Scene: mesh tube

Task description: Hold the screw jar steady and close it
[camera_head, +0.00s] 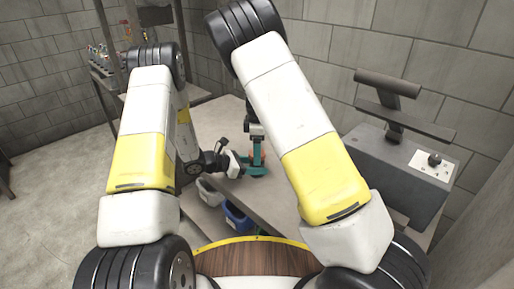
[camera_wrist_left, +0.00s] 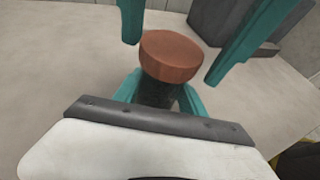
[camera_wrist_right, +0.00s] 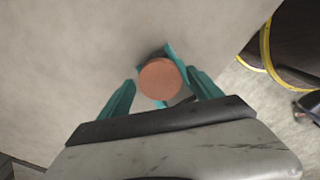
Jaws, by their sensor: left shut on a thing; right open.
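The screw jar has a dark body (camera_wrist_left: 157,92) and a round reddish-brown lid (camera_wrist_left: 170,57), and stands upright on the table. The lid also shows from above in the right wrist view (camera_wrist_right: 160,79). My left gripper (camera_wrist_left: 158,92) is shut on the dark body, below the lid. My right gripper (camera_wrist_right: 162,92) is open above the jar, with its teal fingers on opposite sides of the lid and apart from it. In the head view the jar is small and mostly hidden by the grippers. Whether the lid is fully seated cannot be told.
The grey table (camera_head: 285,203) is clear around the jar. A blue bin (camera_head: 237,221) and a grey bin (camera_head: 208,192) are by its near edge. A dark machine with a control panel (camera_head: 434,164) stands on the right. Shelving with small items (camera_head: 100,55) stands at the back left.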

